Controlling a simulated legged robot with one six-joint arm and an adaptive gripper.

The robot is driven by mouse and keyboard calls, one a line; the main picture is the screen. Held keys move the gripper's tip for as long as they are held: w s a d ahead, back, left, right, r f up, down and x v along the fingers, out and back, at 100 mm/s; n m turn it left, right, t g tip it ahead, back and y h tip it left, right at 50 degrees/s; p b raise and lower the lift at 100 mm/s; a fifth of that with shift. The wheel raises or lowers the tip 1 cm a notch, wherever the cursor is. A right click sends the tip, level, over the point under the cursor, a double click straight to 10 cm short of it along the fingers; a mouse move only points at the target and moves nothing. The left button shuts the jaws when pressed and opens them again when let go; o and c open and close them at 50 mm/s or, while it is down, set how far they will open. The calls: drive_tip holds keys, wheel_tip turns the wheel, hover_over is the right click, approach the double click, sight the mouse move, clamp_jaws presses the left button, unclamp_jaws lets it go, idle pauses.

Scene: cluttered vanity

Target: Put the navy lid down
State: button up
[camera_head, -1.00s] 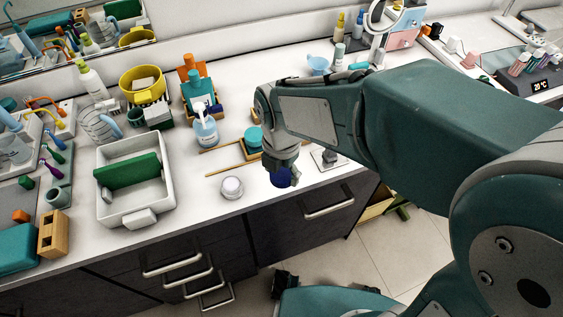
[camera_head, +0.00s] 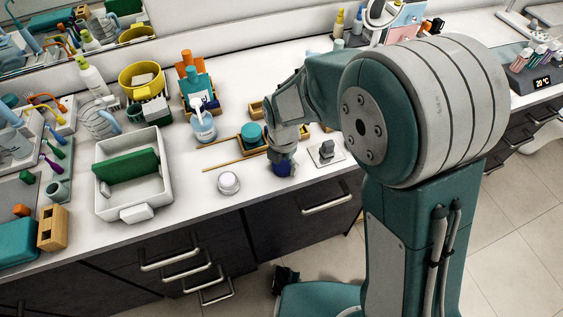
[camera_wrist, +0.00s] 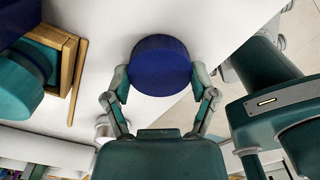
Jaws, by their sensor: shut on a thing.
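The navy lid (camera_wrist: 160,66) is a round, dark blue disc between the fingertips of my gripper (camera_wrist: 162,88) in the wrist view. My gripper is shut on it, one finger on each side. In the head view the navy lid (camera_head: 283,169) shows under my gripper (camera_head: 282,160), over the front part of the white counter (camera_head: 262,205). Whether the lid touches the counter, I cannot tell.
A small white jar (camera_head: 228,182) stands to the left of the lid, and a grey metal piece on a plate (camera_head: 326,152) to the right. A wooden tray with a teal round container (camera_head: 251,135) lies behind. Bare counter shows around the lid.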

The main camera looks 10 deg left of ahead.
sight(281, 164)
drive_tip(key=o, duration=1.1)
drive_tip(key=shift+a+f, duration=0.1)
drive_tip(key=shift+o, duration=0.3)
drive_tip(key=shift+a, duration=0.25)
drive_tip(key=shift+d, duration=0.15)
wheel_tip(281, 164, up, 12)
